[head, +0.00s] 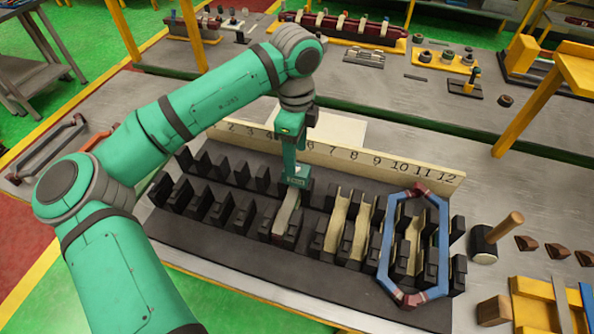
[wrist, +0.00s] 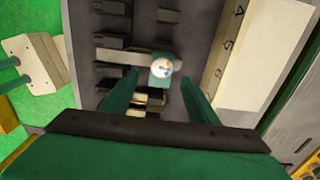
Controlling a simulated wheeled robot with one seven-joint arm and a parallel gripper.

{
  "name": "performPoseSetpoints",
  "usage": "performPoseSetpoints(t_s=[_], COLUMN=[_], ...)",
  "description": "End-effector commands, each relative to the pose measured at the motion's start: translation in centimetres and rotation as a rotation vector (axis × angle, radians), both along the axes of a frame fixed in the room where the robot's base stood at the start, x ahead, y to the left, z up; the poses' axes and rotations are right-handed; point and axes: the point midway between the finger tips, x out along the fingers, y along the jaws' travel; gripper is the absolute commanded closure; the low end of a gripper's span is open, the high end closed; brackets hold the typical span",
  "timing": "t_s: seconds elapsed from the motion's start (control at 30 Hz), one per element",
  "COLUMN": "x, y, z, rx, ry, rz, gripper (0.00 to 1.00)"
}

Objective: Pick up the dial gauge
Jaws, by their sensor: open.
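The dial gauge shows in the wrist view (wrist: 163,69) as a small green body with a round white face. A pale grey bar (wrist: 122,56) extends left from it. In the head view the gauge's green body (head: 299,178) is at the slotted black fixture (head: 225,248), with the grey bar (head: 285,213) lying in a slot in front of it. My gripper (head: 292,160) points down just above the gauge. In the wrist view its two green fingers (wrist: 159,80) are apart, with the gauge face between and beyond their tips. Whether they touch it cannot be told.
A numbered cream strip (head: 400,166) stands behind the fixture. A mallet (head: 497,238) and brown wedges (head: 557,250) lie further right. A rack of tools stands at the back.

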Motion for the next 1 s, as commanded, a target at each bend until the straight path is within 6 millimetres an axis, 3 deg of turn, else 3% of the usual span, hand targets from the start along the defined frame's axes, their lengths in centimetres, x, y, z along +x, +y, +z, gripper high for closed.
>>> performPoseSetpoints(t_s=[0.27,0.6,0.9,1.0], x=[0.0,0.2,0.3,0.3], y=[0.0,-0.3,-0.3,-0.3], z=[-2.0,-6.3,-6.7,-6.7], rx=[0.000,-0.001,-0.001,-0.001], ry=[0.001,0.001,0.000,0.000], rz=[0.000,0.000,0.000,0.000], gripper=[0.45,0.45,0.45,0.67])
